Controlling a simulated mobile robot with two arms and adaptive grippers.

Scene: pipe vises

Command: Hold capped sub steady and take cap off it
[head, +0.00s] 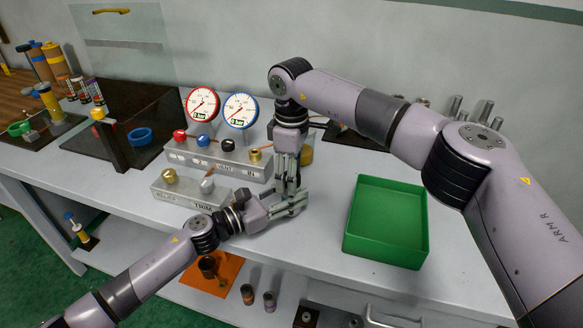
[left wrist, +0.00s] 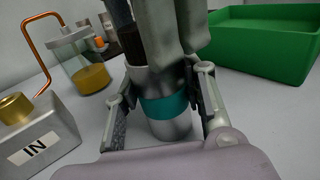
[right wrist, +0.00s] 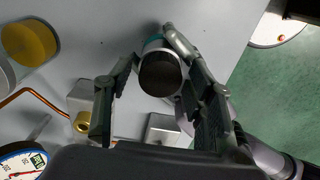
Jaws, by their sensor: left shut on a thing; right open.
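The capped sub (left wrist: 165,108) is a silver cylinder with a teal band, standing upright on the bench in the left wrist view. Its dark, ribbed cap (right wrist: 160,76) faces up in the right wrist view. My left gripper (head: 287,205) is shut on the sub's body, with one finger on each side. My right gripper (head: 290,184) points down from above, its open fingers on either side of the cap; gaps show beside the cap. In the head view the fingers of both grippers hide most of the sub.
A green tray (head: 373,249) stands to the right. A grey manifold block (head: 218,160) with gauges stands behind, and a smaller block (head: 187,190) stands at left. A jar with yellow contents (left wrist: 92,75) and a copper tube (left wrist: 32,45) are close by. The bench front is clear.

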